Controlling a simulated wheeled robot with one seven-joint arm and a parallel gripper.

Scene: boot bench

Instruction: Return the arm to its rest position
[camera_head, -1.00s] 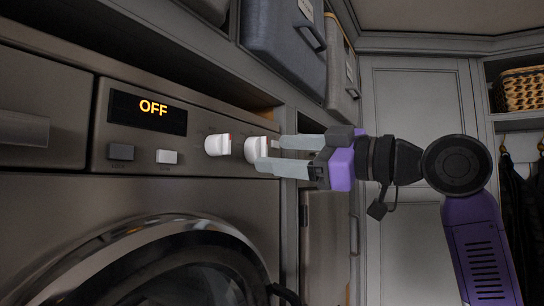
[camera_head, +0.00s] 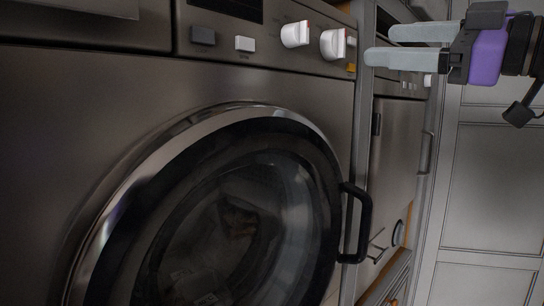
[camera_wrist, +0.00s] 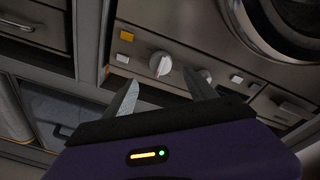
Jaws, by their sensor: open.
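My gripper (camera_head: 404,46) is at the upper right of the head view, with its two grey fingers apart and nothing between them. Its fingertips point left, toward the washing machine's panel, and are apart from the nearest white knob (camera_head: 333,43). A second white knob (camera_head: 295,34) sits to the left of that one. In the wrist view the open fingers (camera_wrist: 160,97) show in front of the same panel, with a white knob (camera_wrist: 160,64) beyond them, clear of the fingers.
The washing machine's round door (camera_head: 235,215) looks closed, and its black handle (camera_head: 357,222) sticks out at the right. A yellow button (camera_head: 351,67) and a white button (camera_head: 245,43) are on the panel. A grey cabinet door (camera_head: 490,190) stands at the right.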

